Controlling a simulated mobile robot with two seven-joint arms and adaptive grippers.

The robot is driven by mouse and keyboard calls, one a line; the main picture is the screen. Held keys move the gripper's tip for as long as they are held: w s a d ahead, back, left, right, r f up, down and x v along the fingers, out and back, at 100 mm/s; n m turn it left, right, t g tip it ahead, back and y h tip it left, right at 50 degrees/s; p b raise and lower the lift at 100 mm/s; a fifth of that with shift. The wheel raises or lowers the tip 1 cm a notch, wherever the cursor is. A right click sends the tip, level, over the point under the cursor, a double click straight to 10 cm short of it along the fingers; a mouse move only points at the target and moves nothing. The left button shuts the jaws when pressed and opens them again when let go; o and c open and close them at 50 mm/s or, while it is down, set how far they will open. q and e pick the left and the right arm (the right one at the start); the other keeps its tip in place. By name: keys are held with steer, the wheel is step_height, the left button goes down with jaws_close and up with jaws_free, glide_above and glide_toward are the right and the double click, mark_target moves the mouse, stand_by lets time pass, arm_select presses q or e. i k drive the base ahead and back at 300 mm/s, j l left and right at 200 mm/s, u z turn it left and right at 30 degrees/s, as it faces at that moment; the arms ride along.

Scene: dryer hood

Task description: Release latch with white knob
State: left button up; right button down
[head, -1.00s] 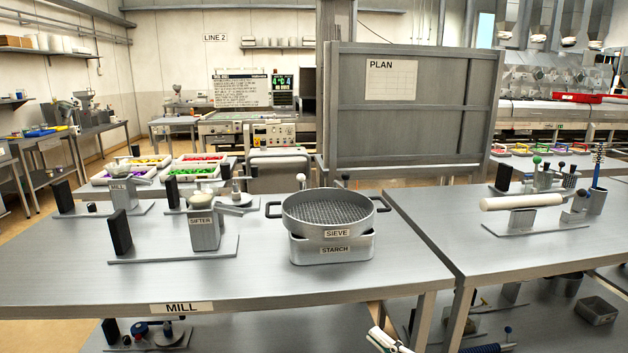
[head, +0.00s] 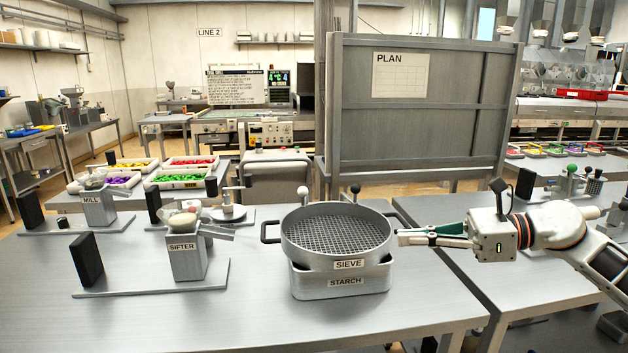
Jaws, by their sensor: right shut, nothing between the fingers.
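A white ball knob (head: 303,192) stands up behind the left part of the sieve's rim; what it is fixed to is hidden. A dark knob (head: 355,188) stands behind the rim further right. The round sieve (head: 348,264) sits on the starch box (head: 346,282) on the steel table. My right gripper (head: 400,238) is shut and empty, pointing left at the sieve's right side, near its right handle. I cannot tell whether the fingertips touch the sieve. The white knob is across the sieve from the gripper. My left gripper is out of view.
The sifter (head: 187,258) and mill (head: 99,208) stand on the table to the left. Trays of coloured pieces (head: 180,178) lie behind them. A grey plan board (head: 425,110) rises behind the sieve. The table front (head: 250,325) is bare.

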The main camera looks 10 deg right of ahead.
mark_target(304, 191)
steer(key=i, duration=0.9)
